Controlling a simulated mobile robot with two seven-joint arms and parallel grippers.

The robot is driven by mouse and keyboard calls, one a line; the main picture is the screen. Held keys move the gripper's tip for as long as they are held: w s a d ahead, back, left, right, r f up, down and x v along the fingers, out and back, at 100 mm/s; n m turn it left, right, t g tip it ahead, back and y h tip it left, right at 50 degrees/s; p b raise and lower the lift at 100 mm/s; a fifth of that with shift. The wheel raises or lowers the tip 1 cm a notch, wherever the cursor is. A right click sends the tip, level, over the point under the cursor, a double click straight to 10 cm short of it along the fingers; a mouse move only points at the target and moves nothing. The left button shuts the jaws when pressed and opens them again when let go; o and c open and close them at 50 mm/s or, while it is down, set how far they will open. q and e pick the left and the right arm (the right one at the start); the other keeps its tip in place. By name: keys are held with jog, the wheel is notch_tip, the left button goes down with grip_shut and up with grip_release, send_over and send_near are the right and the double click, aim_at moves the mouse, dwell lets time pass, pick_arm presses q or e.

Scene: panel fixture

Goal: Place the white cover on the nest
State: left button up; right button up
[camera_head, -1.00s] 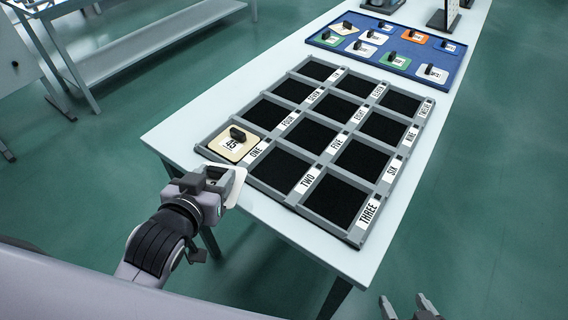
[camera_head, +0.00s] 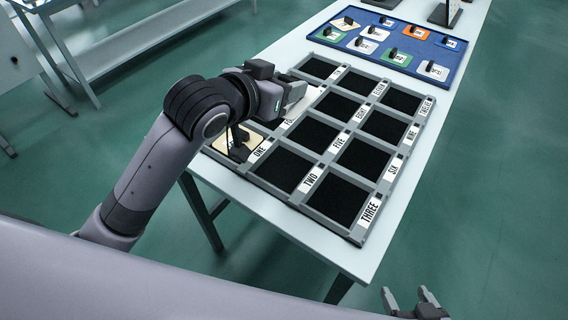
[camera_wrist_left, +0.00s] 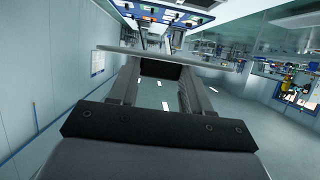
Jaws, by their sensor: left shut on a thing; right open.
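My left gripper (camera_head: 292,92) is shut on a white cover (camera_head: 304,101), a thin flat plate partly hidden by the fingers. The cover is over the left side of the grey grid tray (camera_head: 301,199), near the compartment marked FOUR, which my arm and the cover mostly hide. I cannot tell whether the cover touches the tray. In the left wrist view the cover (camera_wrist_left: 210,60) shows edge-on across the fingertips. The tray has several black-floored nests with number labels. A cream cover marked 45 (camera_head: 252,137) lies in nest ONE, partly behind my arm. My right gripper (camera_head: 413,300) is open and empty at the bottom right.
A blue board (camera_head: 447,72) beyond the tray holds several covers with black handles, coloured white, cream, green and orange. Dark stands are at the table's far end. The white table (camera_head: 345,254) has a narrow bare strip along its front. Open floor lies to the right.

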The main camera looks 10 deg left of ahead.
aim_at(283, 171)
pick_arm(q)
notch_tip(283, 171, down, 20)
jog(key=shift+r+b, duration=0.15)
jog(key=shift+b, duration=0.9)
jog(key=shift+f, duration=0.3)
jog(key=shift+s+f, duration=0.15)
jog(key=shift+f, duration=0.2)
jog(key=o, duration=1.1)
jog(key=shift+s+f, duration=0.15)
jog(key=shift+f, duration=0.05)
jog(key=shift+r, duration=0.2)
jog(key=v, duration=0.8)
jog(key=r+v, duration=0.1)
jog(key=v, duration=0.3)
jog(key=shift+w+r+p, duration=0.1)
jog(key=shift+w+p, duration=0.15)
jog(key=shift+p, duration=0.05)
